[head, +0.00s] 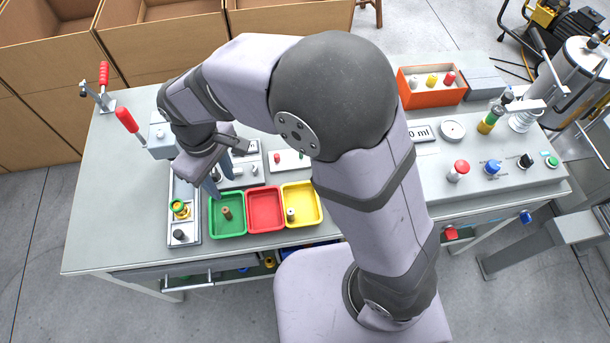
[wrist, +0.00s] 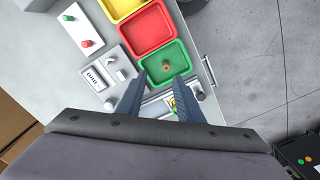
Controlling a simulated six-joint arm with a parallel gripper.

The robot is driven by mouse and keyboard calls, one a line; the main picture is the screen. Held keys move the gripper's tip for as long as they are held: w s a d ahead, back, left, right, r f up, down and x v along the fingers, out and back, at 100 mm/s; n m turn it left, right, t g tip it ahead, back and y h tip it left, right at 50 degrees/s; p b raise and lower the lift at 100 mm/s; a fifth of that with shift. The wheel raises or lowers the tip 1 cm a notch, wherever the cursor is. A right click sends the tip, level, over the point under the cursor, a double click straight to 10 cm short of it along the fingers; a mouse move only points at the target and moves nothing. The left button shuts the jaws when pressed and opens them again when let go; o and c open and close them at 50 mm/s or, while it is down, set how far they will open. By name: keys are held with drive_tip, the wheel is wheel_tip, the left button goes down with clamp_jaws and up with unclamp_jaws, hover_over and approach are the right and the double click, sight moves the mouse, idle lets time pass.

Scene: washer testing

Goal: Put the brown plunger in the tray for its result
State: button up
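The brown plunger (head: 227,213) stands in the green tray (head: 242,232), touching nothing but the tray as far as I can see. It also shows in the wrist view (wrist: 167,66) inside the green tray (wrist: 184,48). The red tray (head: 265,229) is empty. The yellow tray (head: 306,223) holds a small pale piece with a dark top (head: 291,215). My gripper (head: 214,186) is above the table, just behind and left of the green tray. In the wrist view my gripper (wrist: 158,80) has its two fingers apart with nothing between them.
A grey fixture (head: 184,222) with a yellow-green part and a black knob lies left of the green tray. A tester with a small display (head: 246,170) and a white plate with red and green buttons (head: 290,160) sit behind the trays. An orange box (head: 431,97) stands farther back.

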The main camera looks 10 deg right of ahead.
drive_tip(key=s+d+m, duration=0.3)
drive_tip(key=d+m, duration=0.2)
drive_tip(key=d, duration=0.8)
drive_tip(key=s+d+m, duration=0.3)
drive_tip(key=d+m, duration=0.2)
drive_tip(key=d, duration=0.8)
drive_tip(key=shift+d+f+m, duration=0.2)
drive_tip(key=shift+d+m, duration=0.1)
drive_tip(key=shift+d, duration=0.1)
